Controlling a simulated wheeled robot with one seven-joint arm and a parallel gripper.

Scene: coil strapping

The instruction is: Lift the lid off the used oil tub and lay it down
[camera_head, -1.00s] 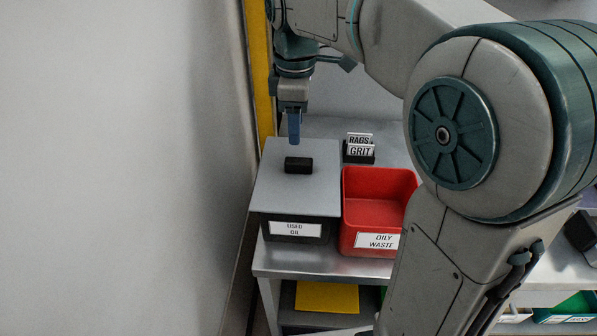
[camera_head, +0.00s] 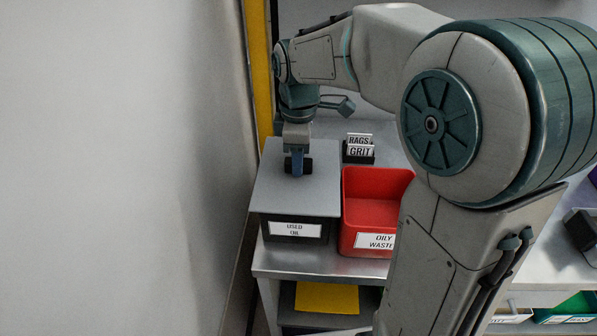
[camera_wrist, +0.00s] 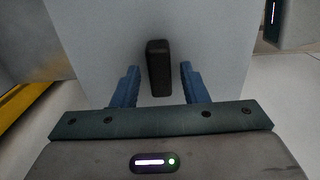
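The used oil tub (camera_head: 294,231) is a dark box with a white label, standing on the metal bench at the left. Its flat grey lid (camera_head: 268,188) lies on top of it and also fills much of the wrist view (camera_wrist: 100,50). A black block handle (camera_head: 306,165) stands up from the lid. My gripper (camera_head: 297,172) is down at the handle. In the wrist view my gripper (camera_wrist: 156,84) has its two blue fingers open, one on each side of the handle (camera_wrist: 159,68), with a gap showing on both sides.
A red oily waste bin (camera_head: 374,212) stands close to the right of the tub. A small rags and grit sign holder (camera_head: 358,150) stands behind the bin. A yellow post (camera_head: 258,75) and a wall are close on the left. The metal bench (camera_head: 325,264) has a narrow bare front strip.

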